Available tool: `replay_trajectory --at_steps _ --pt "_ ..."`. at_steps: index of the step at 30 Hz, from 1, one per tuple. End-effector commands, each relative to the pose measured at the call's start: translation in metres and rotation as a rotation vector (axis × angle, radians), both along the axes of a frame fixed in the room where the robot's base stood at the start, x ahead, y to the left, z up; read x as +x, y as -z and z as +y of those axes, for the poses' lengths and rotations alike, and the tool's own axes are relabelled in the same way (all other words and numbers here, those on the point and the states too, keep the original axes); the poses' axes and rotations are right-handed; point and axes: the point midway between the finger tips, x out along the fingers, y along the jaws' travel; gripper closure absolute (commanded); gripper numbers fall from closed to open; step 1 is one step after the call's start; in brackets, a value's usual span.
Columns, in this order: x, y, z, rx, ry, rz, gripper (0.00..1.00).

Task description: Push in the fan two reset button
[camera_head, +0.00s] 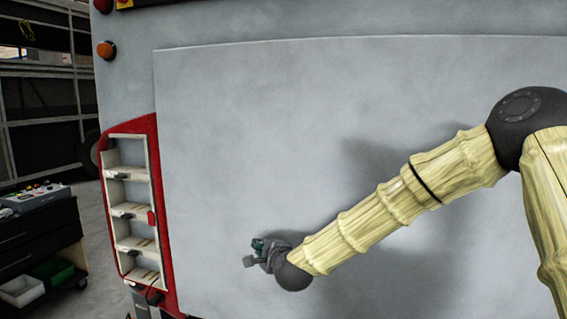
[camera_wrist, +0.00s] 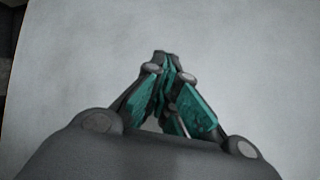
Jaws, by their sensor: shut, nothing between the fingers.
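My gripper (camera_head: 252,254) is at the end of my arm, in front of the large grey panel (camera_head: 300,120) in the head view. In the wrist view my gripper (camera_wrist: 162,62) has its teal fingers brought together at the tips, with nothing between them. Only the bare panel (camera_wrist: 245,60) lies beyond the fingertips. I cannot make out the fan two reset button in either view. A red-framed cabinet (camera_head: 171,235) with pale shelves and small dark parts stands to the left of my gripper; whether the button is there, I cannot tell.
A dark workbench (camera_head: 40,235) with a control box (camera_head: 35,198) on top stands at the far left. White (camera_head: 22,290) and green (camera_head: 52,271) bins are low on it. Floor shows between bench and coach.

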Motion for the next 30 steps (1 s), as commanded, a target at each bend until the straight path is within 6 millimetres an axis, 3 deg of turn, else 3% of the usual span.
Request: replay_trajectory --at_steps 1,3,15,23,30 --pt "0.006 -0.028 0.002 0.042 0.012 -0.019 1.0" --pt "0.012 -0.061 0.006 0.1 0.024 -0.041 1.0" --pt "0.028 -0.234 0.016 0.415 0.064 -0.144 1.0" --pt "0.023 -0.345 0.016 0.616 0.064 -0.204 1.0" --pt "0.007 -0.454 0.012 0.815 0.045 -0.256 1.0"
